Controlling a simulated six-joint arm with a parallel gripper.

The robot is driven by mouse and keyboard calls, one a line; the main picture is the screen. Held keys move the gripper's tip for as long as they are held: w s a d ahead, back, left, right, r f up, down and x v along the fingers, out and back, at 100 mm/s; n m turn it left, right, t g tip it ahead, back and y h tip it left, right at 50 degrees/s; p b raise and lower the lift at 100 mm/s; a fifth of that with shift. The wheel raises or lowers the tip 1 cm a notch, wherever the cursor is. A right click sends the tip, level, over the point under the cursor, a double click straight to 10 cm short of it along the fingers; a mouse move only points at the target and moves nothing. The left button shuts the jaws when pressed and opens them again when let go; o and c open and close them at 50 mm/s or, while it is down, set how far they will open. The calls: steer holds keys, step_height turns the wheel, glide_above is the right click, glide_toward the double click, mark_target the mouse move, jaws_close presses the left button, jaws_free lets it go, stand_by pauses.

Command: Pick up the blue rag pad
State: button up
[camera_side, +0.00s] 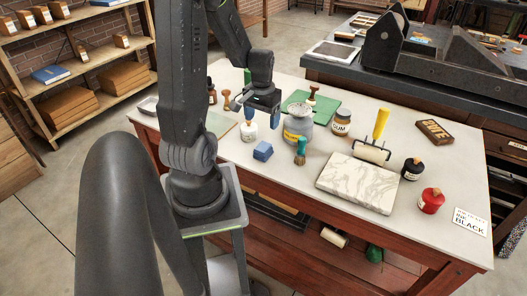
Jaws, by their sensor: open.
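The blue rag pad (263,151) is a small blue block lying on the pale tabletop (230,158), left of the middle. My gripper (263,112) is open and above the table, behind and higher than the pad in the picture. It is apart from the pad and points downward. A blue part shows on the gripper's end. Nothing is clearly seen between the fingers.
A white-labelled jar (249,132) stands just behind the pad. A grey tin (298,125) and a teal brush (300,152) stand to its right. Farther right are a marble slab (358,182), a yellow-handled roller (375,140) and ink bottles. The table before the pad is clear.

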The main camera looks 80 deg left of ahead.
mark_target(263, 147)
steer(key=f, duration=1.2)
steer(key=shift+w+f, duration=0.15)
steer(key=shift+w, duration=0.05)
steer(key=c, duration=1)
